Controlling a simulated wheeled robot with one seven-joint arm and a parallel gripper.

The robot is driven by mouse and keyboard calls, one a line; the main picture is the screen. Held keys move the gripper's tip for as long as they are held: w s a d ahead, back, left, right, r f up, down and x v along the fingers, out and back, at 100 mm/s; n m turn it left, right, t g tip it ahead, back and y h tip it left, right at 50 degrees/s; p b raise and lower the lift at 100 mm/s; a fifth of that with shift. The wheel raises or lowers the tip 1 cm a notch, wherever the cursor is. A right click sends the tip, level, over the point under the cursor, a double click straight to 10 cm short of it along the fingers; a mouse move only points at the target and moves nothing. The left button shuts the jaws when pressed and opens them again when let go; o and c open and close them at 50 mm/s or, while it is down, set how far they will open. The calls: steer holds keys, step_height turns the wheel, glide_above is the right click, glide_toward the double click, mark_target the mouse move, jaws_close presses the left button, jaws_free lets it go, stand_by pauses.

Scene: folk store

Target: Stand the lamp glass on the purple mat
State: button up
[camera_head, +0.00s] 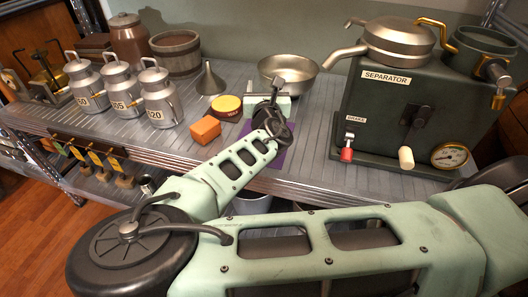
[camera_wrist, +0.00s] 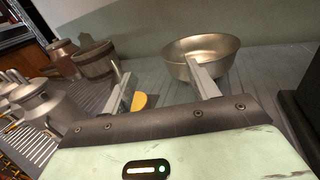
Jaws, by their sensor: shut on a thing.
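The purple mat (camera_head: 272,159) lies near the shelf's front edge in the head view, mostly hidden under my arm. My gripper (camera_head: 264,90) is above the shelf beyond the mat, in front of the steel bowl. In the wrist view my gripper (camera_wrist: 152,62) has its two fingers held well apart, with a gap between them. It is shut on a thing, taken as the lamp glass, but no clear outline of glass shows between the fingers. I cannot tell its tilt or its height above the shelf.
A steel bowl (camera_head: 289,72) stands behind my gripper. Milk cans (camera_head: 159,98) stand farther left. The green separator (camera_head: 400,115) fills the right.

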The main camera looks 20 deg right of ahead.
step_height(320, 180, down, 10)
steer(key=shift+a+r+b, duration=0.15)
steer(key=shift+b, duration=0.25)
stand_by(0.3)
steer(key=o, duration=1.1)
steer(key=shift+c, duration=0.2)
